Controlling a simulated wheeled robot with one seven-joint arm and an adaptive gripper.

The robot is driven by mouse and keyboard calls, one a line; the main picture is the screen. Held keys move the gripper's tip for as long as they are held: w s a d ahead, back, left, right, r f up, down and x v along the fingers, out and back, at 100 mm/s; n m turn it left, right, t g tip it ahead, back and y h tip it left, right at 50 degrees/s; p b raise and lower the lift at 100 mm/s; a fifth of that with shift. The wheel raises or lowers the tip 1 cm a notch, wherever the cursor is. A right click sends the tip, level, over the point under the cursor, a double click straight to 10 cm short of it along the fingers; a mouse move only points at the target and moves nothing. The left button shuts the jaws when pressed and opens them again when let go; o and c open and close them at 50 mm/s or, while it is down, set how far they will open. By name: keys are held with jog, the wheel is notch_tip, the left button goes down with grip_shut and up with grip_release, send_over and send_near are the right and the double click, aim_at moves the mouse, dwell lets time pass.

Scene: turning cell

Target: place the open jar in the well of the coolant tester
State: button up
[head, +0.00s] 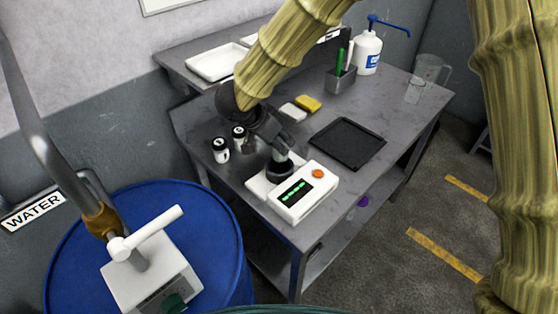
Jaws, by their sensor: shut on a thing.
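The coolant tester (318,180) is a white box with a green lit display and an orange button, near the front edge of the grey table. Its well (279,172) is the dark round part at its left. My gripper (279,152) points down directly over the well, shut on the open jar. Only a small pale part of the jar (281,156) shows between the dark fingers, just above or at the well. I cannot tell whether the jar touches the well or how far it is in.
Two white, dark-topped containers (220,150) stand left of my gripper. A black tray (347,143) lies right of the tester. A yellow sponge (308,103), a pen holder (341,78), a pump bottle (367,52) and clear beakers (428,68) stand behind. A blue drum (215,235) is at left.

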aim_at(274, 154)
notch_tip(274, 154, down, 3)
jog(key=shift+w, duration=0.1)
jog(key=shift+f+p, duration=0.3)
jog(key=shift+f, duration=0.1)
jog(key=shift+f+p, duration=0.3)
jog(key=shift+f, duration=1.25)
jog(key=o, duration=1)
jog(key=shift+f, duration=0.1)
